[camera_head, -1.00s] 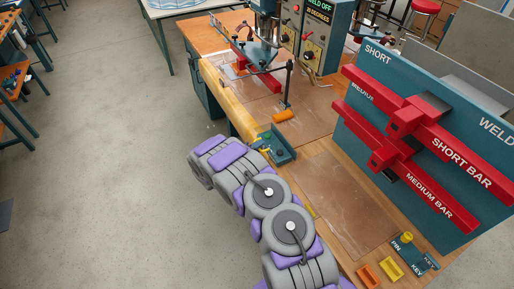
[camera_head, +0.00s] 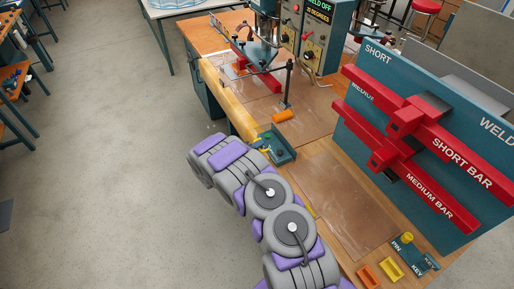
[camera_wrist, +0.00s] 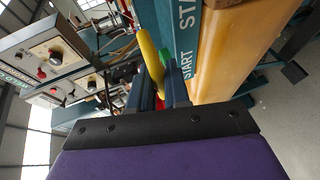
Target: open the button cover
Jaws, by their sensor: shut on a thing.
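The button box (camera_head: 281,152) is a teal box at the front edge of the bench in the head view. My gripper (camera_head: 262,145) reaches its near side, and my arm hides part of it. In the wrist view, my gripper (camera_wrist: 160,80) has its fingers close together around the lower end of a yellow rod-like handle (camera_wrist: 149,55), seemingly the cover's. A green part (camera_wrist: 137,57) and a red part (camera_wrist: 159,103) show beside and between the fingers. A teal panel marked START (camera_wrist: 186,45) stands just right of the fingers. The cover's exact angle is hard to tell.
A welding machine (camera_head: 310,35) with knobs stands at the back of the wooden bench (camera_head: 205,38). An orange cylinder (camera_head: 282,116) lies beyond the box. A teal rack (camera_head: 440,110) with red bars stands at the right.

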